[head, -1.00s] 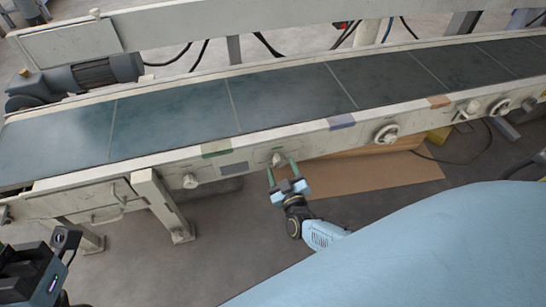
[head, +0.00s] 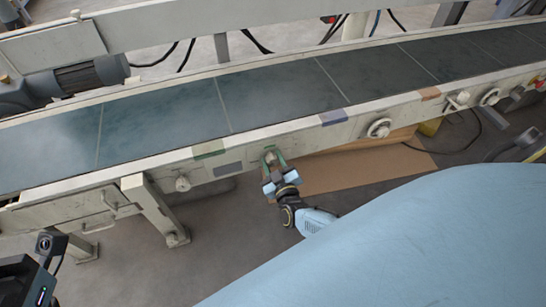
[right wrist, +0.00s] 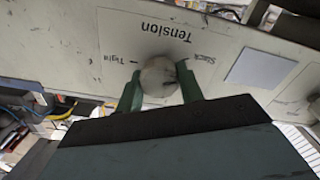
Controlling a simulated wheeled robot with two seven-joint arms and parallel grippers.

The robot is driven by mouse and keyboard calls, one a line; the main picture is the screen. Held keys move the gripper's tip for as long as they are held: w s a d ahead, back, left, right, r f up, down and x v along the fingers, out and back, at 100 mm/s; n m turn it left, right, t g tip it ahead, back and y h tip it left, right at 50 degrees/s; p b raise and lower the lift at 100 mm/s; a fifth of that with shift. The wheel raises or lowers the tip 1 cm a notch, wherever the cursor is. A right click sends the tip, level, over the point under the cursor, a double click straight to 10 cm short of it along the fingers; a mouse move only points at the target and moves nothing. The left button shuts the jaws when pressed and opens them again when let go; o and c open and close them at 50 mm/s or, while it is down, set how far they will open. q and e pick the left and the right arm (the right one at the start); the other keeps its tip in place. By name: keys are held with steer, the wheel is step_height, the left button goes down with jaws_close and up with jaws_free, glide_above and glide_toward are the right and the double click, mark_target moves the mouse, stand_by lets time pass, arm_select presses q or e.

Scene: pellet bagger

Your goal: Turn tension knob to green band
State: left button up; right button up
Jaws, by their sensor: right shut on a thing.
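In the right wrist view the right gripper (right wrist: 157,92) hides the knob's lower side. No green band shows around the knob. My left gripper (head: 22,283) is partly in view at lower left, its fingers unseen.
The conveyor belt (head: 270,95) runs across the view. Its rail carries a green patch (head: 209,150), a purple patch (head: 333,117) and an orange patch (head: 430,93). Another knob (head: 182,184) and a handwheel (head: 379,128) flank the tension knob. A cardboard sheet (head: 350,170) lies on the floor.

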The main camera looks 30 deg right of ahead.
steer(key=shift+m, duration=0.3)
steer(key=m, duration=1)
steer(key=shift+d+m, duration=0.1)
steer(key=shift+m, duration=0.3)
steer(key=m, duration=1.1)
steer(key=shift+d, duration=0.1)
steer(key=shift+m, duration=0.3)
steer(key=o, duration=1)
steer(key=shift+f, duration=0.1)
